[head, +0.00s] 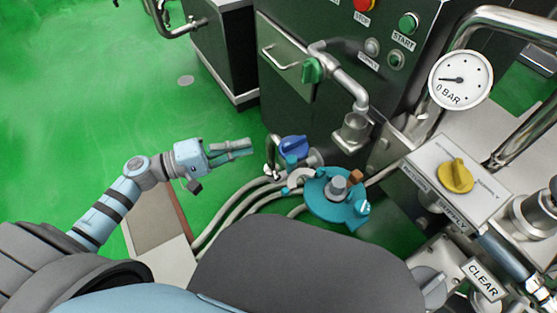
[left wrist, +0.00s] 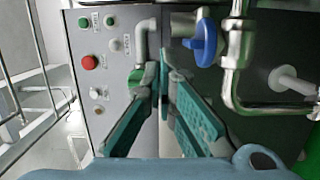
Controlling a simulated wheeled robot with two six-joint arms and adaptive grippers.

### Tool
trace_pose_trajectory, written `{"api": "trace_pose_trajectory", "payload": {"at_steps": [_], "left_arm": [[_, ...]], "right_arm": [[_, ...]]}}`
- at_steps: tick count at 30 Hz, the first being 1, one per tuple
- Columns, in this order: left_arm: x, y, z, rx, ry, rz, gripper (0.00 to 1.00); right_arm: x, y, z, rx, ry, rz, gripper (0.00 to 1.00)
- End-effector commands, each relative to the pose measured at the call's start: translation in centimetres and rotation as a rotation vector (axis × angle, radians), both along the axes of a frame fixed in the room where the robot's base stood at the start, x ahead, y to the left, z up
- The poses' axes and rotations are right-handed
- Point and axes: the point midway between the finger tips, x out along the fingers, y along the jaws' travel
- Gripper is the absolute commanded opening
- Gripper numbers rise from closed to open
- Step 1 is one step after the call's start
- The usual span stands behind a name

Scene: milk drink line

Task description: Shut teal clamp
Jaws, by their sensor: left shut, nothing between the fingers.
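The teal clamp (head: 322,206) shows in the head view as a teal, roughly round body at lower centre, around a grey knob, with a small brown piece on its right. I cannot tell from here whether it is open or shut. My left gripper (head: 248,147) is up and left of it, apart from it, fingers pointing right toward the blue-handled valve (head: 293,147). In the left wrist view its teal-padded fingers (left wrist: 165,62) are shut with nothing between them. The clamp is not clearly visible in that view. My right gripper is not in view.
A cabinet with a green-handled tap (head: 312,70), a START button (head: 408,22) and a red stop button stands behind. A pressure gauge (head: 461,79) and a yellow knob (head: 456,175) are at right. Hoses (head: 235,213) run below my gripper. Green floor at left is clear.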

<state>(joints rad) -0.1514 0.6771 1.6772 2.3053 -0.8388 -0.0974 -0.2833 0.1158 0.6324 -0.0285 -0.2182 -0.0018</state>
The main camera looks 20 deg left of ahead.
Motion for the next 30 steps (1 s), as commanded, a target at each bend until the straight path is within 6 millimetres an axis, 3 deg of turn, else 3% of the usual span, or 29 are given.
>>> {"api": "trace_pose_trajectory", "payload": {"at_steps": [14,21,30], "left_arm": [[5.8,-7.2,0.5,-0.005,0.000,0.005,0.00],[2.8,-8.5,0.3,0.001,0.006,0.005,0.00],[2.2,-8.6,0.2,0.000,0.004,0.007,0.00]], "right_arm": [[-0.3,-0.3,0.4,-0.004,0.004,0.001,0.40],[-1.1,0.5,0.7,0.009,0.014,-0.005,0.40],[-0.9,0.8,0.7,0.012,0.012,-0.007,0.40]]}}
